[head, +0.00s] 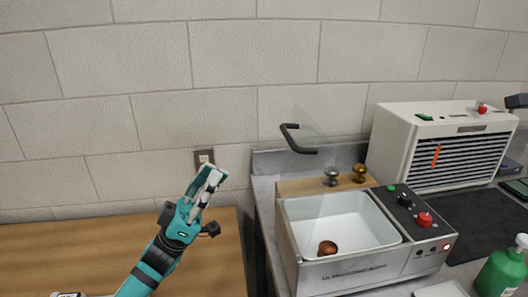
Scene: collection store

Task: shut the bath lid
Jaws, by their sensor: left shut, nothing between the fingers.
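The ultrasonic bath (348,272) is a metal box with a white basin, at the lower right of the head view. Its clear lid (318,128) stands raised, seen nearly edge-on, so its outline is faint. A black bar handle (298,140) sticks out from the lid's left face. A brown rounded object (327,248) lies in the open basin. My left gripper (212,176) is shut and empty, left of the lid and handle and apart from them. My right gripper is not in view.
A control panel with a red knob (424,219) is on the bath's right. Behind the basin, a wooden board holds a silver knob (331,174) and a brass knob (359,172). A white louvred unit (436,140) and a green bottle (502,272) stand to the right. The wooden table (60,255) is mostly clear.

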